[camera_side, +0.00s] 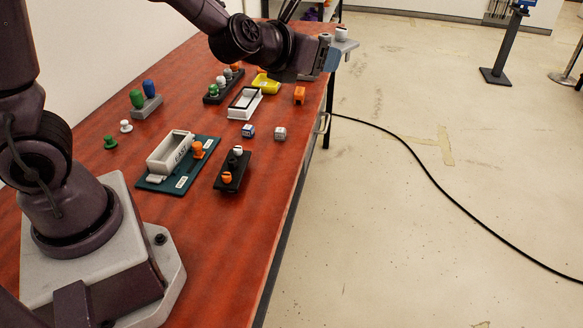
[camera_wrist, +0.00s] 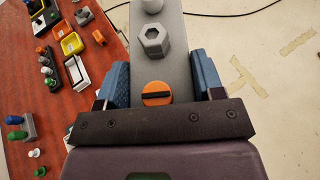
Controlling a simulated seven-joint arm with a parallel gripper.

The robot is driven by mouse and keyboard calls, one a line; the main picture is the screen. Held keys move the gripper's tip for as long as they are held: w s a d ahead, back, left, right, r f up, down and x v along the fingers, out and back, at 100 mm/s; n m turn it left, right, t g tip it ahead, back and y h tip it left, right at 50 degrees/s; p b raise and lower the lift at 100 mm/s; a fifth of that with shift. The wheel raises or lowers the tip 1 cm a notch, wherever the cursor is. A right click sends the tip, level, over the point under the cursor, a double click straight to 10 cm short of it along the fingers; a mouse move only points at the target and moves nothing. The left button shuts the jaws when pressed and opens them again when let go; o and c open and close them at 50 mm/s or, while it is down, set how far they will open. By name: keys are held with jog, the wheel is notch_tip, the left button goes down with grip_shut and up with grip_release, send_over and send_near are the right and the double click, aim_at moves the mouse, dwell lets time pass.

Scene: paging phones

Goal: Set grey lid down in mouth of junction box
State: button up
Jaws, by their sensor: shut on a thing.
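My gripper (camera_side: 333,58) is stretched out past the table's right edge, with its blue fingers (camera_wrist: 162,85) on both sides of a long grey piece. This piece, which looks like the grey lid (camera_wrist: 172,68), carries a hexagonal boss and an orange slotted knob; in the side view its end (camera_side: 347,45) sticks out beyond the fingers. The lid is well away from any box. A white open box with a dark inner edge (camera_side: 235,112) stands on the table, and also shows in the wrist view (camera_wrist: 70,70). No mark tells whether it is the junction box.
A teal board (camera_side: 205,158) bears a pale open-topped box labelled EAST (camera_side: 167,163) and an orange knob. Black racks of pegs (camera_side: 221,186), a yellow tray (camera_side: 266,84), an orange block (camera_side: 299,94) and small cubes stand about.

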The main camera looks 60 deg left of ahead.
jog(key=a+f+n+g+y, duration=0.25)
jog(key=a+f, duration=0.45)
jog(key=a, duration=0.4)
jog(key=s+a+f+n+g+y, duration=0.25)
jog(key=s+a+f+n, duration=0.2)
jog(key=a, duration=0.45)
jog(key=s+a+f+n+g+y, duration=0.2)
jog(key=s+a+f+n+g, duration=0.15)
jog(key=s+a, duration=0.35)
jog(key=s+a+f+n+g+y, duration=0.3)
jog(key=s+a+n+g, duration=0.1)
jog(key=a, duration=0.6)
send_over(202, 115)
notch_tip(202, 115, down, 9)
jog(key=shift+r, duration=0.1)
jog(key=shift+a+f, duration=0.15)
jog(key=shift+f, duration=0.2)
jog(key=shift+w+f, duration=0.1)
jog(key=shift+f, duration=1.35)
jog(key=shift+f, duration=0.1)
jog(key=o, duration=1.1)
jog(key=shift+c, duration=0.2)
